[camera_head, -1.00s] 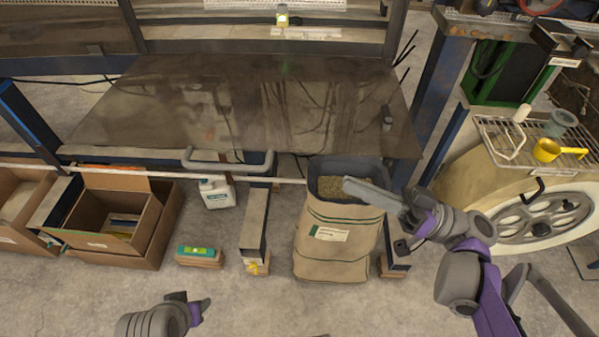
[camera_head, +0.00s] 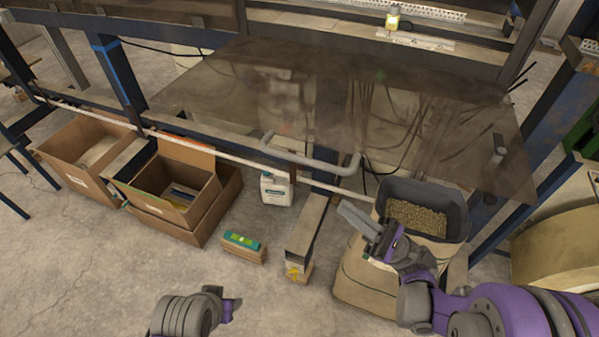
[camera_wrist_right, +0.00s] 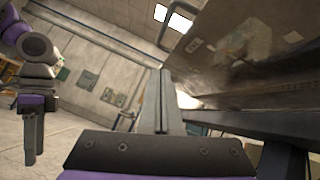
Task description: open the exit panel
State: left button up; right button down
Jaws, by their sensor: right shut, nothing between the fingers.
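The exit panel (camera_head: 240,85) is a dark, see-through sheet across the upper middle of the head view. A grey bar handle (camera_head: 310,157) runs along its near edge. The panel also fills the upper right of the right wrist view (camera_wrist_right: 235,65). My right gripper (camera_head: 347,212) is shut and empty, below and right of the handle and apart from it, in front of the sack. Its closed fingers stand up in the middle of the right wrist view (camera_wrist_right: 160,85). My left gripper (camera_head: 232,302) is low in the head view, away from the panel; its finger opening is unclear.
An open sack of pellets (camera_head: 415,215) stands behind my right gripper. Cardboard boxes (camera_head: 170,195), a white jug (camera_head: 276,190) and a small green-topped box (camera_head: 242,245) stand on the floor. A pale rail (camera_head: 215,152) runs below the panel. The floor at lower left is clear.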

aim_at(306, 139)
jog(key=a+r, duration=0.2)
jog(key=r, duration=0.1)
jog(key=a+r+m+p, duration=0.1)
jog(key=a+r, duration=0.2)
jog(key=a+r+m+p, duration=0.1)
jog(key=a+r, duration=0.2)
jog(key=shift+w+a, duration=0.25)
jog(key=shift+w, duration=0.15)
jog(key=shift+r, duration=0.35)
notch_tip(306, 139, up, 7)
jog(key=p, duration=0.5)
jog(key=shift+w+r, duration=0.1)
jog(key=shift+f+g+y, duration=0.2)
jog(key=shift+g+y, duration=0.1)
jog(key=shift+g, duration=0.1)
